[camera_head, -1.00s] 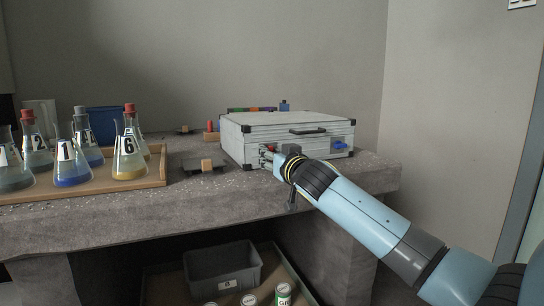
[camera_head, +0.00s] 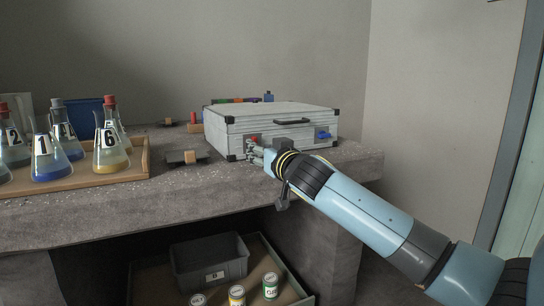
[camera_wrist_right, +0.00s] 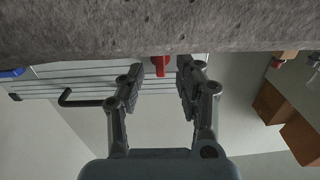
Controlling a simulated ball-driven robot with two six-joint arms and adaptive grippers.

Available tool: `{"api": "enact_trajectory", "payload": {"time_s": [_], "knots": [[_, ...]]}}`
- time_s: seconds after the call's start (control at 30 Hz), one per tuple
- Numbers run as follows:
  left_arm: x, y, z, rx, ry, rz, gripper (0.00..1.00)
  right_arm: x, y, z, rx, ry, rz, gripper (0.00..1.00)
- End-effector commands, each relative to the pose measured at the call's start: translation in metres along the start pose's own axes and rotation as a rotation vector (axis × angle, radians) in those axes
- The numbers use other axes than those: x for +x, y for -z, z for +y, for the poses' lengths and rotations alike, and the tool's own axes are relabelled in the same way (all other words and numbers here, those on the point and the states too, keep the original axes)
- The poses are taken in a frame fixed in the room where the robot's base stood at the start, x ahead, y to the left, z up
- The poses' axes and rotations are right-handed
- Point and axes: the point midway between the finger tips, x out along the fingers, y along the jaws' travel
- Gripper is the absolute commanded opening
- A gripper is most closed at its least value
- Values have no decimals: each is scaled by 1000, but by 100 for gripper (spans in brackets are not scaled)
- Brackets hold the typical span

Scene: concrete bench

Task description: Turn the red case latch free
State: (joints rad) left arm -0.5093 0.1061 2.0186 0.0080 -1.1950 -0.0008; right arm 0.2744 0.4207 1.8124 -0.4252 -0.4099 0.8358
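The silver case (camera_head: 270,128) stands closed on the concrete bench, its front facing me. The red latch (camera_head: 253,140) is at the left of its front, partly hidden by the gripper; it also shows in the right wrist view (camera_wrist_right: 160,66). A blue latch (camera_head: 323,135) is at the front's right, with a black handle (camera_head: 292,122) between them. My right gripper (camera_head: 254,151) is just in front of the red latch. In the wrist view its fingers (camera_wrist_right: 160,76) are apart, one on each side of the latch, with visible gaps. My left gripper is out of view.
A wooden tray (camera_head: 138,172) with several numbered flasks stands on the left of the bench. A small wooden block on a dark plate (camera_head: 190,158) lies left of the case. Below are a grey bin (camera_head: 210,262) and several cans.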

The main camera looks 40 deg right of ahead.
Motion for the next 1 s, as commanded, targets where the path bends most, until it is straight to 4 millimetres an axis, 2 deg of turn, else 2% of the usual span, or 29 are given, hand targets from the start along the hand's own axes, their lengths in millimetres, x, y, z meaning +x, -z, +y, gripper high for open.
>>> {"api": "enact_trajectory", "payload": {"time_s": [0.03,0.2,0.4,0.57,1.0], "knots": [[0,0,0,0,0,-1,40,-13,-1,0,-4,2,-2,35],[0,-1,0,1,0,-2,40,-51,-2,0,-3,2,-3,35],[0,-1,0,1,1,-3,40,-80,-2,0,-1,1,-3,35],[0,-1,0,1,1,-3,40,-87,-1,0,1,0,-2,35],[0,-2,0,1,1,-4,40,-87,-1,0,1,0,-2,35]]}}
